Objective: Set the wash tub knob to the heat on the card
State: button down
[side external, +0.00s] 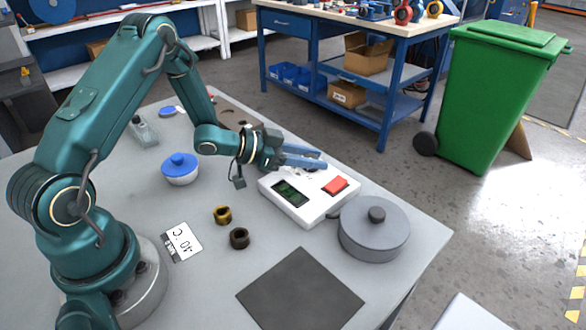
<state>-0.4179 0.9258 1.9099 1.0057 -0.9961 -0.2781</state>
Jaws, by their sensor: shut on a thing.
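A white control box (310,212) with a dark display (290,193) and a red square button (335,185) sits on the table. The display's digits are too small to read. My gripper (316,162) reaches over the back of the box from the left, its blue-grey fingers lying almost flat. It is shut on the knob, which the fingers mostly hide. The knob's setting cannot be read. A white card (182,241) lies flat near my base, upside down in this view, and seems to read 40 C.
A grey lidded pot (374,232) stands close right of the box. A brass ring (222,215), a dark ring (239,238) and a blue-lidded tub (180,169) are left of it. A dark mat (300,291) lies in front. A clear bottle (143,131) stands farther back.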

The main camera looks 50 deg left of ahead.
jog(key=m+g+h, duration=0.3)
jog(key=m+h, duration=0.1)
jog(key=shift+m, duration=0.3)
jog(key=shift+h, duration=0.4)
jog(key=c, duration=0.5)
grip_release()
jog(key=shift+v, duration=2.6)
jog(key=shift+w+r, duration=0.1)
